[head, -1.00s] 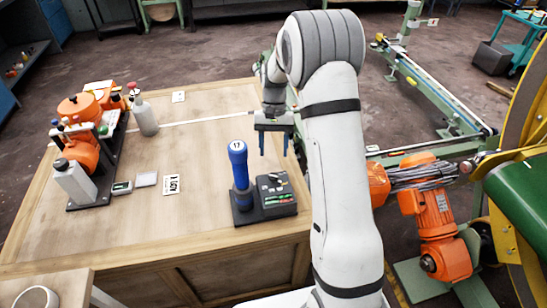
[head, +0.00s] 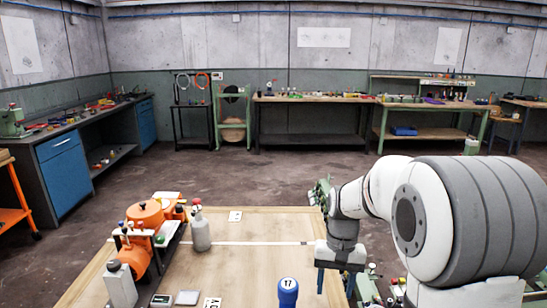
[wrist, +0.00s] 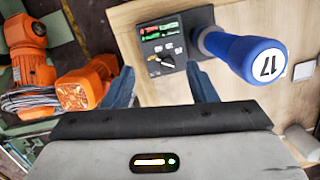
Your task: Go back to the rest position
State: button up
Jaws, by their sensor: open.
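My gripper (head: 340,283) hangs over the wooden table (head: 255,222) with its two blue fingers pointing down, apart and empty. In the wrist view my gripper (wrist: 160,82) shows its fingers spread on either side of a black box (wrist: 163,60) with a dial and red and green labels.
Orange machinery (head: 148,218) with grey-white bottles (head: 201,232) stands on the table's left side. Workbenches (head: 310,100) line the far wall, with open floor (head: 240,175) between.

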jog(key=s+r+n+t, duration=0.1)
jog(key=s+r+t, duration=0.1)
jog(key=s, duration=0.6)
jog(key=s+r+t, duration=0.2)
jog(key=s, duration=0.7)
jog(key=shift+s+d+r+n+h, duration=0.2)
jog(key=shift+r+n+h, duration=0.1)
jog(key=shift+n, duration=0.1)
